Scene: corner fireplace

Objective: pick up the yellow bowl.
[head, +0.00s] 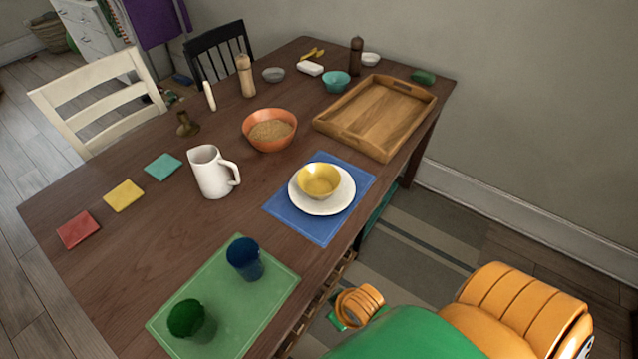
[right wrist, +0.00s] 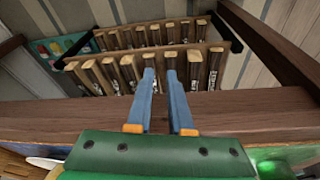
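The yellow bowl (head: 319,180) sits upright and empty on a white plate (head: 336,205). The plate lies on a blue placemat (head: 318,229) near the table's right edge. A sliver of the plate (right wrist: 44,163) also shows at the lower left of the right wrist view. My right gripper (right wrist: 160,73) has two blue fingers, apart with nothing between them. It points across the table's edge, with the bowl off to one side and hidden in that view. In the head view my right arm is at the bottom right; its fingers cannot be made out. My left gripper is not in view.
A wooden tray (head: 340,133), an orange bowl (head: 269,146) and a white pitcher (head: 207,184) stand around the placemat. A slatted wooden rack (right wrist: 130,70) is under the table edge (right wrist: 60,113).

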